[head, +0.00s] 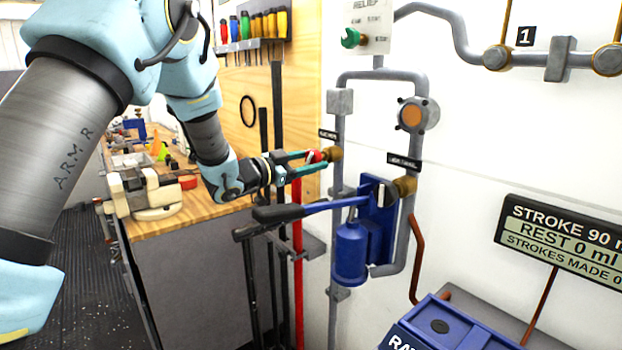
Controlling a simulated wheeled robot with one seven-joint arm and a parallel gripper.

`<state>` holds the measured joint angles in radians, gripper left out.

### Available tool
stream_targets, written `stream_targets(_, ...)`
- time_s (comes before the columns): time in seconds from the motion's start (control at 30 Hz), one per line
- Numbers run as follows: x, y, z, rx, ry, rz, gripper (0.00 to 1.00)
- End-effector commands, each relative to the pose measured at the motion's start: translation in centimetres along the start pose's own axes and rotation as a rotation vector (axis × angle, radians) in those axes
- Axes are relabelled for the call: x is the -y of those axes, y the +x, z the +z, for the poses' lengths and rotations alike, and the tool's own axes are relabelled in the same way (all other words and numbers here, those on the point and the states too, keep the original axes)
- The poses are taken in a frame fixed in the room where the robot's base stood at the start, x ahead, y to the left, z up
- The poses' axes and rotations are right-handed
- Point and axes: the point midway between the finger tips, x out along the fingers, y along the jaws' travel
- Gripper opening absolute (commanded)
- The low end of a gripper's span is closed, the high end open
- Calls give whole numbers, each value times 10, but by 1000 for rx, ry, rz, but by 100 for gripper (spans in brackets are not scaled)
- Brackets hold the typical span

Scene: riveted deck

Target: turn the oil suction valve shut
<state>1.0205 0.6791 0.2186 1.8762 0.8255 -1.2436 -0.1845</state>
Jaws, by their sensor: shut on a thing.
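A valve with a red handle (314,156) and a brass body (335,153) sits on the left vertical pipe. A small black label (328,134) is above it, too small to read for certain. My gripper (316,161) reaches in from the left with its teal fingers at the red handle, and it is shut on that handle. The fingers hide part of the handle, so I cannot tell its exact turn angle.
A blue hand pump (351,252) with a long lever (310,209) is just below my gripper. A second brass fitting (404,186) is to its right. A workbench (200,215) with a vise (150,192) is at left. A stroke sign (565,240) and blue box (450,325) are at right.

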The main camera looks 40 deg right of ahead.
Motion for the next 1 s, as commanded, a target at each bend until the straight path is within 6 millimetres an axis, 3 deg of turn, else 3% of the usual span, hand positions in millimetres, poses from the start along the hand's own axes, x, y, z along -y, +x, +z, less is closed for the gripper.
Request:
stream_targets(0.07,-2,0,8,-4,76,-1,3)
stream_targets(1.0,1,0,3,-2,901,-1,3)
